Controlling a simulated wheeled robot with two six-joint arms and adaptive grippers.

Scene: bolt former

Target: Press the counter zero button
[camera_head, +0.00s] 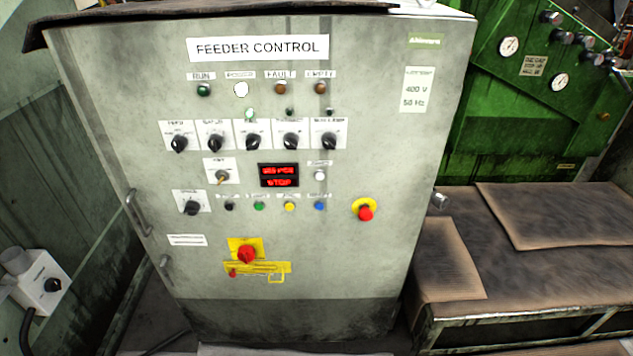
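A grey control cabinet (380,130) headed "FEEDER CONTROL" fills the middle of the head view. A red-lit counter display (279,175) sits at its centre, with "STOP" on its lower line. A white round button (320,175) is just right of the display, under a small label too blurred to read. Below the display is a row with a black button (229,206), a green button (259,206), a yellow button (290,206) and a blue button (320,206); their labels are not legible. Neither of my grippers is in view.
A red emergency stop (365,212) on yellow protrudes right of the button row. A red rotary switch (246,254) sits low on the cabinet. Several black selector knobs are above the display. A green machine (520,110) and a bench (560,280) stand right. The panel front looks unobstructed.

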